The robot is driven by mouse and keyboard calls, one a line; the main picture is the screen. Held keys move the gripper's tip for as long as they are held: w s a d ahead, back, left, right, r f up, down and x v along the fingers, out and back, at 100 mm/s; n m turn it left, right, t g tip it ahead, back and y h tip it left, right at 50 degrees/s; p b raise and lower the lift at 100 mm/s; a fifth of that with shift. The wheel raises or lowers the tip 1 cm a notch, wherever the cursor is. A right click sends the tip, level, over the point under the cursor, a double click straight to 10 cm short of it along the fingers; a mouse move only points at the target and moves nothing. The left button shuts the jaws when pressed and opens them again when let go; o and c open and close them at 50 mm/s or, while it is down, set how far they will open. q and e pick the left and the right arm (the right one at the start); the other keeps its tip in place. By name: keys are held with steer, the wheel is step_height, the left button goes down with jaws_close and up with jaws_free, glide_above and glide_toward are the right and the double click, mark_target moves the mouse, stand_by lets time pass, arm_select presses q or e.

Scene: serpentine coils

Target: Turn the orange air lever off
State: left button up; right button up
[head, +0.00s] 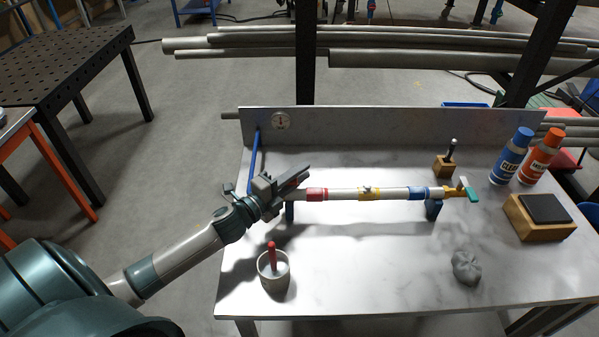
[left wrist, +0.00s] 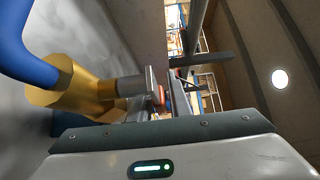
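A pipe assembly (head: 340,193) lies level on stands over the marble bench, with red, yellow and blue bands. A blue hose (head: 254,162) comes in at its left end; in the left wrist view the hose (left wrist: 28,52) meets a brass fitting (left wrist: 62,85). My left gripper (head: 296,183) is at this left end. A small orange-red piece shows by its fingers (head: 292,184), probably the orange air lever, mostly hidden. In the left wrist view a red-orange patch (left wrist: 161,95) shows between the finger parts. I cannot tell whether the fingers touch it. My right gripper is out of view.
A teal-handled brass valve (head: 472,194) is at the pipe's right end. A cup with a red-handled tool (head: 274,284) stands in front of my left gripper. A gauge (head: 281,121) is on the back panel. Bottles (head: 511,158), a wooden block (head: 538,228) and a grey lump (head: 466,268) stand right.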

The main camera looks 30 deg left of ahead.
mark_target(300, 196)
arm_select(q)
steer(key=shift+c, duration=0.3)
jaws_close()
steer(key=shift+d+m+h, duration=0.1)
steer(key=shift+m+h, duration=0.2)
steer(key=shift+s+d+f+m+g+h+b, duration=0.1)
steer(key=shift+s+d+m+g+h+b, duration=0.2)
steer(key=shift+h, duration=0.35)
steer(key=shift+s+d+f+m+g+h+b, duration=0.1)
steer(key=shift+s+m+g+h+b, duration=0.2)
steer(key=shift+m+h, duration=0.25)
steer(key=shift+s+d+m+g+h+b, duration=0.25)
steer(key=shift+m+g+h, duration=0.1)
steer(key=shift+h, duration=0.35)
steer(key=m+g+h+b, duration=0.1)
steer(key=s+m+g+h+b, duration=0.1)
steer(key=h, duration=0.1)
steer(key=shift+s+d, duration=0.3)
steer(key=shift+d, duration=0.1)
steer(key=shift+s+d+r+m+g+h, duration=0.15)
steer(key=shift+s+m+g+h, duration=0.15)
steer(key=shift+m+h, duration=0.3)
